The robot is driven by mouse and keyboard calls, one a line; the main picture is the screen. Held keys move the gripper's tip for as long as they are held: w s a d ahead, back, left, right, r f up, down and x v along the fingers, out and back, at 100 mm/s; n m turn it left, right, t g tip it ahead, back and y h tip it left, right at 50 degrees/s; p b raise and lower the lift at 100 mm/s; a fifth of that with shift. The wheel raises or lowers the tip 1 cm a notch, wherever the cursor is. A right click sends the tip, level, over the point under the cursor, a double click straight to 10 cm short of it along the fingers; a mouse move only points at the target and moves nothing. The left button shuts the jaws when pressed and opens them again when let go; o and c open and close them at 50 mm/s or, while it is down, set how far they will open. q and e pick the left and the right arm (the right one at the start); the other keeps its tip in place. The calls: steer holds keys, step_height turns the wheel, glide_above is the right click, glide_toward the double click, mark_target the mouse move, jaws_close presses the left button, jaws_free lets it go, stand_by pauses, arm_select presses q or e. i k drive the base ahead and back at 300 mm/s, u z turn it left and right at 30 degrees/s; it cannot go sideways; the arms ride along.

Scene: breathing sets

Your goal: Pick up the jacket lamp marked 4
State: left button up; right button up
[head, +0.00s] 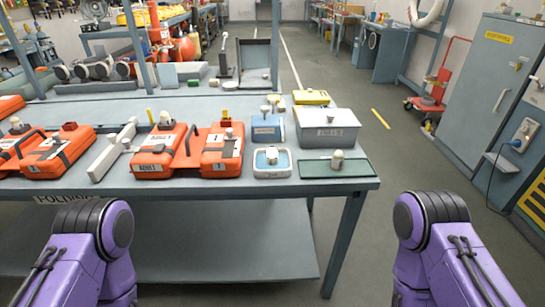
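No number 4 can be read on any lamp, so I cannot tell which one is the marked jacket lamp. Several small pale, lamp-like pieces are on the workbench (215,190). One (337,157) is on a dark green tray (313,169) at the right front. Another (271,155) is in a white tray with a blue inside (272,172). One (265,111) is on a blue box (267,131). Others rest on or by the orange breathing sets (157,160). Only purple links of my arms show at the lower left and lower right; both grippers are out of view.
A grey lidded box (326,133) and a yellow box (311,98) stand behind the trays. A white bar-shaped piece (108,157) lies between orange sets. A shelf post (137,45) rises at the back left. Grey cabinets (480,100) stand right, across clear floor.

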mark_target(271, 157)
steer(key=u, duration=1.35)
steer(key=i, duration=0.95)
steer(key=z, duration=2.4)
